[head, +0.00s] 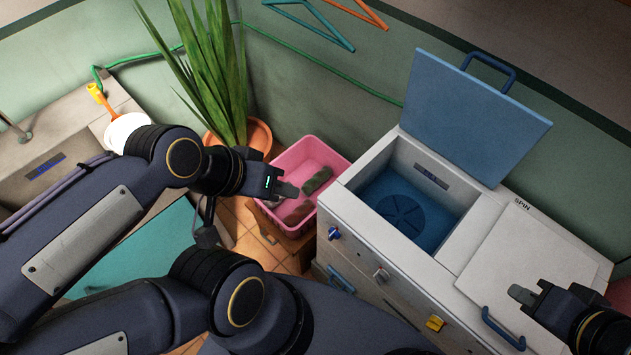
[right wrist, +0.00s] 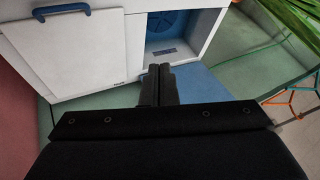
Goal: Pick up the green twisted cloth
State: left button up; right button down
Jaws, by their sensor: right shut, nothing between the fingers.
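The green twisted cloth (head: 317,180) lies in the pink basket (head: 338,162), towards its far right side, in the head view. A brownish twisted cloth (head: 298,213) lies in the same basket, nearer to me. My left gripper (head: 291,191) is over the left part of the basket, just left of the green cloth and apart from it in the picture; I cannot tell whether its jaws are open. My right gripper (head: 518,293) is over the washer's lid at the right, shut and empty. Its closed fingers also show in the right wrist view (right wrist: 160,72).
A white twin-tub washer (head: 345,205) stands right of the basket, its blue lid (head: 470,110) raised over an open tub (head: 408,205). A potted plant (head: 215,75) stands behind the basket. A sink (head: 60,165) is at the left. Hangers (head: 315,25) hang on the wall.

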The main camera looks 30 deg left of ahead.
aim_at(314, 183)
jog(key=i+j+u, duration=0.1)
jog(key=j+u, duration=0.25)
jog(key=i+j+u, duration=0.1)
jog(key=j+u, duration=0.3)
jog(key=i+j+u, duration=0.15)
jog(key=u, duration=0.2)
jog(key=i+j+u, duration=0.2)
jog(key=j+u, duration=0.2)
